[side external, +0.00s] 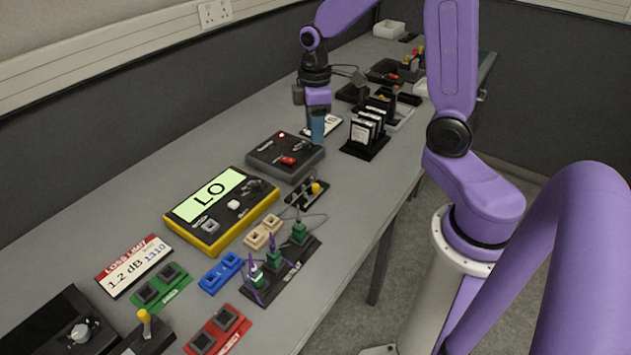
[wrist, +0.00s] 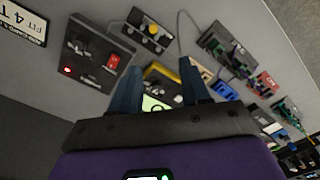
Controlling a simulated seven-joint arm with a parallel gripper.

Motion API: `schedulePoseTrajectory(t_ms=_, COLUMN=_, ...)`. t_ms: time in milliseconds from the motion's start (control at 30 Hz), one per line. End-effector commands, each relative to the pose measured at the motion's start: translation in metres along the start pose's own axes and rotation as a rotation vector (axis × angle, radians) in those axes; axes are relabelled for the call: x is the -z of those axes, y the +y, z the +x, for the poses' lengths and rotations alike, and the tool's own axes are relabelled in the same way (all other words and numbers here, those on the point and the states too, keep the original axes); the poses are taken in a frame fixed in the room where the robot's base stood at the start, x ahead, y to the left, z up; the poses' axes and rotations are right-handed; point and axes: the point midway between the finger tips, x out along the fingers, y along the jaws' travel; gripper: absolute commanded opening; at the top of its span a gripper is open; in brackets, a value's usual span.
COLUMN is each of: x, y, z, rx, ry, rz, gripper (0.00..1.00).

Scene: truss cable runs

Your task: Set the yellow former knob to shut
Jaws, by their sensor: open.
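A yellow knob (side external: 316,187) stands on a small black plate (side external: 303,198) in the middle of the bench, beside a metal fitting with a cable. It also shows in the wrist view (wrist: 152,30), at the upper middle. A second yellow knob (side external: 145,317) stands upright on a black block at the front left. I cannot tell from markings which one is the former knob. My gripper (side external: 317,138) is behind both, near the dark box with a red switch. In the wrist view its blue fingers (wrist: 160,64) are spread, with nothing held between them.
The dark box with a red switch (side external: 285,157) lies between my gripper and the mid-bench knob. A yellow meter reading LO (side external: 222,205) is to its left. Green, blue and red blocks and a clamp stand (side external: 281,271) crowd the front. A card rack (side external: 365,138) stands right of my gripper.

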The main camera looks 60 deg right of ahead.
Motion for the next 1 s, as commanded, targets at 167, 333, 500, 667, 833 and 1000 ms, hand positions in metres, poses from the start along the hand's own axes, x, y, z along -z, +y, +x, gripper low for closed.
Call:
schedulePoseTrajectory(t_ms=167, x=-0.004, y=0.013, z=0.004, rx=0.001, ry=-0.002, rz=0.016, gripper=0.46)
schedulePoseTrajectory(t_ms=333, x=-0.005, y=0.014, z=0.017, rx=0.003, ry=-0.004, rz=0.016, gripper=0.46)
schedulePoseTrajectory(t_ms=500, x=-0.005, y=0.013, z=0.045, rx=0.005, ry=-0.006, rz=0.016, gripper=0.46)
schedulePoseTrajectory(t_ms=667, x=-0.005, y=0.013, z=0.071, rx=0.005, ry=-0.006, rz=0.015, gripper=0.46)
schedulePoseTrajectory(t_ms=833, x=-0.006, y=0.013, z=0.097, rx=0.005, ry=-0.006, rz=0.017, gripper=0.46)
schedulePoseTrajectory(t_ms=1000, x=-0.005, y=0.013, z=0.122, rx=0.004, ry=-0.005, rz=0.016, gripper=0.46)
